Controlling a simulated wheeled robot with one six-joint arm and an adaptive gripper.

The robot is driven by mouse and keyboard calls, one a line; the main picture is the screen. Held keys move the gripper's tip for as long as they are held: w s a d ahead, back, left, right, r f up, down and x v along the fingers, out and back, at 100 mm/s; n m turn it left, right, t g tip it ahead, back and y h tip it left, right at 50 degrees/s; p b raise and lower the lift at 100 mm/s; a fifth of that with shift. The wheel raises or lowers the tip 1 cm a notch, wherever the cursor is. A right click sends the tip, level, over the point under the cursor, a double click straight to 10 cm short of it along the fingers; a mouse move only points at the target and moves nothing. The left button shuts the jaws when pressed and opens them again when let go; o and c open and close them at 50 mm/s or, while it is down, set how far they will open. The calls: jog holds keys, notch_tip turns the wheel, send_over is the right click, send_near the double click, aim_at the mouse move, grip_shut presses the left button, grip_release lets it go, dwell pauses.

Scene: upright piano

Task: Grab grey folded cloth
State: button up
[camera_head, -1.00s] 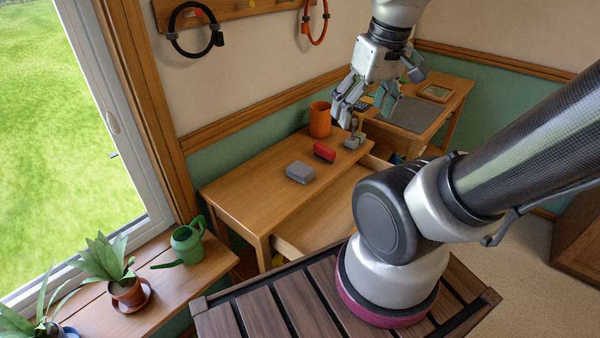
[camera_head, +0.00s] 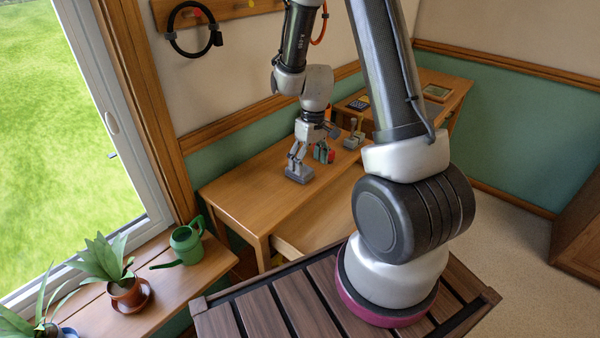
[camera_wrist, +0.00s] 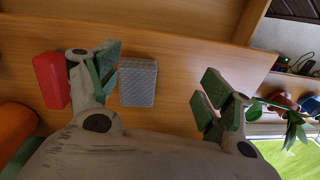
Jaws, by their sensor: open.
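The grey folded cloth (camera_head: 298,175) is a small flat block lying on the wooden desk. In the wrist view the cloth (camera_wrist: 138,84) shows a textured top and lies between my two fingers, closer to the left one. My gripper (camera_head: 309,158) is open and empty, pointing down over the desk, with its fingers partly covering the cloth in the head view. The wrist view shows my gripper (camera_wrist: 158,80) with its fingers spread wide. Whether the fingertips touch the desk or the cloth I cannot tell.
A red block (camera_wrist: 50,80) is close beside the left finger. An orange cup (camera_wrist: 16,128) stands near it. A grey stand-like object (camera_head: 353,138) is at the desk's right end. An open drawer (camera_head: 300,235) juts out at the front. The desk's left part is clear.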

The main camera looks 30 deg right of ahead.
aim_at(308, 172)
jog(key=w, duration=0.1)
jog(key=w+t, duration=0.1)
jog(key=w+n, duration=0.1)
jog(key=shift+w+d+r+t, duration=0.15)
jog(key=shift+w+r+t, duration=0.15)
jog(key=shift+w, duration=0.1)
jog(key=shift+w+n, duration=0.25)
jog(key=shift+n, duration=0.05)
jog(key=shift+w+f, duration=0.15)
jog(key=shift+f, duration=0.15)
jog(key=shift+w+f, duration=0.25)
jog(key=shift+f, duration=0.9)
jog(key=shift+w+f, duration=0.25)
jog(key=shift+f, duration=0.9)
jog(key=shift+w+f, duration=0.25)
jog(key=shift+f, duration=0.9)
jog(key=shift+f, duration=0.25)
jog(key=shift+c, duration=0.2)
jog(key=shift+s, duration=0.1)
jog(key=c, duration=0.9)
